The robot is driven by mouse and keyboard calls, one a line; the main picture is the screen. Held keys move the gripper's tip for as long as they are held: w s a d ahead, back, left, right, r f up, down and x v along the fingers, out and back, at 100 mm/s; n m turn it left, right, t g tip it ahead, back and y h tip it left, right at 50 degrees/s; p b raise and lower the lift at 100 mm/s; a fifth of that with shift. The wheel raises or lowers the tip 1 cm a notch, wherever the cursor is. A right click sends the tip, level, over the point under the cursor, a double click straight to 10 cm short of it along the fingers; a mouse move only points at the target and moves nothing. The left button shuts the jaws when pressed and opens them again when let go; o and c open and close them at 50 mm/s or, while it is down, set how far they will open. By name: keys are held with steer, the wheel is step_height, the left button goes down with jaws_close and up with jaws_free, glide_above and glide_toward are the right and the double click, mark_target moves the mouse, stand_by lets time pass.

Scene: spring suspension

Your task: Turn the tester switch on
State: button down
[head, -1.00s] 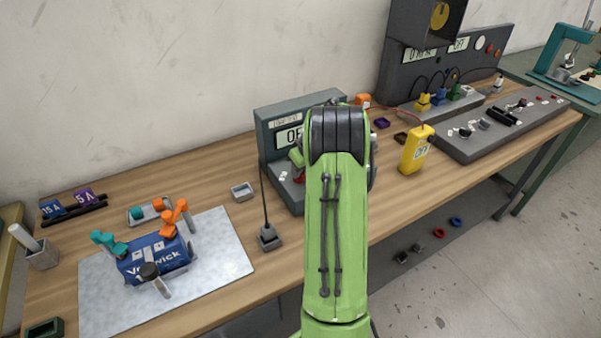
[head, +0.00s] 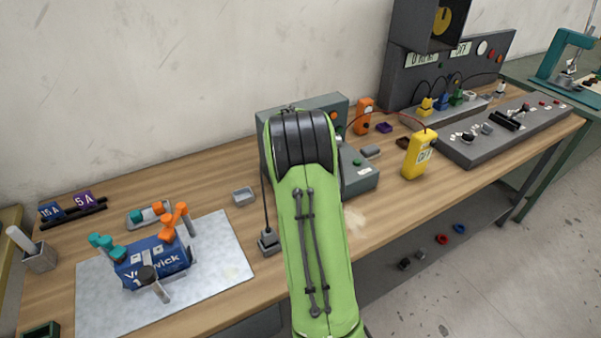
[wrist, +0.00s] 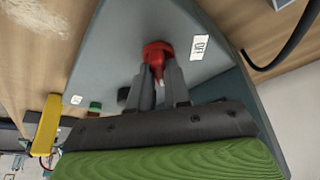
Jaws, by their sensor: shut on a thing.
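The grey tester (head: 360,180) stands at the middle of the bench, largely hidden behind my green arm in the head view. Its grey panel (wrist: 110,50) fills much of the wrist view. A red switch knob (wrist: 157,52) sits on that panel beside a small white label (wrist: 200,47). My gripper (wrist: 161,72) has its two dark fingers close together on the red knob, shut on it. In the head view my gripper is hidden by the arm, and the tester's display is covered. I cannot read the switch position.
A yellow meter (head: 418,155) stands right of the tester and an orange device (head: 363,116) behind it. A black cable (wrist: 285,45) runs past the panel. Bench space between sheet and tester is partly clear.

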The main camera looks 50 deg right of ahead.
steer(key=shift+w+m, duration=0.1)
steer(key=shift+m, duration=0.4)
steer(key=shift+g, duration=0.3)
steer(key=c, duration=1.1)
jaws_free()
steer(key=p+v, duration=0.2)
steer(key=v, duration=1.3)
steer(key=shift+a+r, duration=0.25)
steer(key=shift+r, duration=0.05)
